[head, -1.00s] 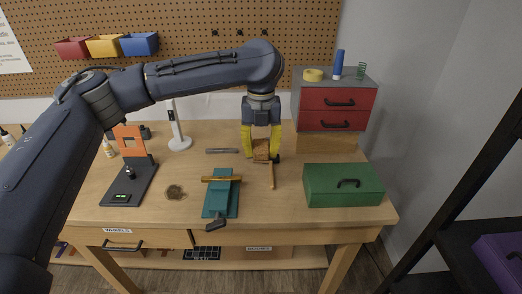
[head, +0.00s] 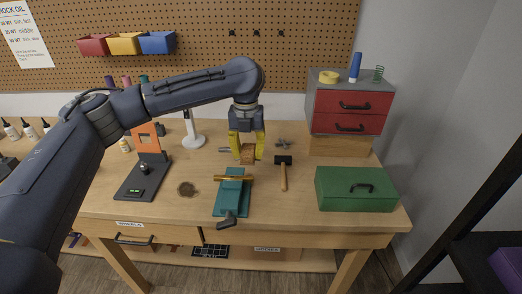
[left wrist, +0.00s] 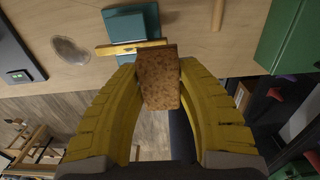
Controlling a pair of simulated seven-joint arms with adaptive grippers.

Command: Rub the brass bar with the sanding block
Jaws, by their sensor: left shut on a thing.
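The brass bar (head: 228,178) lies level across the teal vise (head: 228,200) on the workbench. My left gripper (head: 247,154) is shut on the brown sanding block (head: 248,155), just behind the bar in the head view, with a gap between block and bar there. In the left wrist view the block (left wrist: 158,80) sits between the yellow fingers (left wrist: 158,90), and its far end overlaps the brass bar (left wrist: 120,48) in the picture. The teal vise (left wrist: 130,20) is beyond. The block's exact height over the bench is unclear. My right gripper is not in view.
A hammer (head: 283,175) lies right of the vise, and a green toolbox (head: 355,190) stands farther right. A grey metal piece (head: 224,150) lies behind the vise.

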